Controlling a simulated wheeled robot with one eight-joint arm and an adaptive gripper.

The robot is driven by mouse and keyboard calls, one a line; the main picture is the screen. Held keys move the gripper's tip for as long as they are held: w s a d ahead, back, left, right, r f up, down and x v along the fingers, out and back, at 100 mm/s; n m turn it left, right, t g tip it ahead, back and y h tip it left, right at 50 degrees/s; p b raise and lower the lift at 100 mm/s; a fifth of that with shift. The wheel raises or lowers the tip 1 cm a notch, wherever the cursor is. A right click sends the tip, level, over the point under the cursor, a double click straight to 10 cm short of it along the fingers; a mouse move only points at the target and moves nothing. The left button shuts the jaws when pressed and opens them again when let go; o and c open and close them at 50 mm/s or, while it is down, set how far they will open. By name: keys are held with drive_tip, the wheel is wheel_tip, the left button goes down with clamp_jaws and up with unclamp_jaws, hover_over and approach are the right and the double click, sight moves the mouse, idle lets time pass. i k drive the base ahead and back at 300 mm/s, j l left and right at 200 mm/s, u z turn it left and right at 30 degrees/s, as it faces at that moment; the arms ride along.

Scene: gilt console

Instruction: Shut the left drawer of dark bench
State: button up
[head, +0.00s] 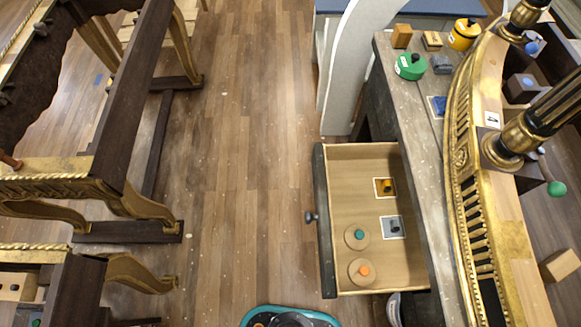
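A dark bench (408,131) with a worn grey top stands at the right of the head view. One drawer (353,238) of this bench is pulled far out to the left, over the floor. It has a dark front (323,222) with a round dark knob (310,217) and a pale wooden inside. The bench shows no other open drawer in this view. I cannot tell from this view alone whether it is the left one. My gripper is not in view.
Inside the drawer lie two round wooden pieces with a green knob (359,233) and an orange knob (364,271), and two small cards (391,228). Gilt furniture (490,225) overhangs the bench's right. Dark-and-gilt tables (113,130) stand left. The floor (245,180) between is clear.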

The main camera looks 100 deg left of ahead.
sight(343, 173)
drive_tip(key=u, duration=2.85)
drive_tip(key=j+u, duration=0.4)
